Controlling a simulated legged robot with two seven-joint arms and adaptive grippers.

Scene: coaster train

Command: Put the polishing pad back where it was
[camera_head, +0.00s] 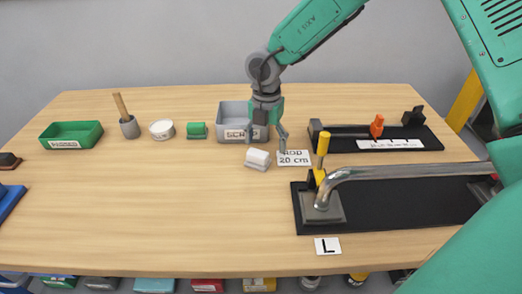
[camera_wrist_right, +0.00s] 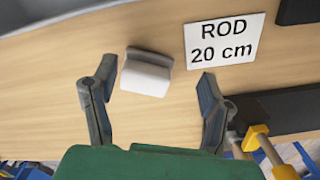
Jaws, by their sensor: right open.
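A small white pad with a grey back (camera_head: 257,159), likely the polishing pad, lies on the table just left of the "ROD 20 cm" card (camera_head: 294,158). In the right wrist view the pad (camera_wrist_right: 146,75) shows ahead of and between the two spread fingers, nearer the left finger. My right gripper (camera_head: 267,144) is open and empty, just behind and above the pad. The fingers (camera_wrist_right: 157,76) do not appear to touch it. A similar small green block with a pale base (camera_head: 197,130) stands farther left. My left gripper is not in view.
A grey "SCRAP" bin (camera_head: 233,119) stands behind the gripper. A black fixture with an orange knob (camera_head: 405,136) and a bender with a metal tube (camera_head: 420,173) occupy the right.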

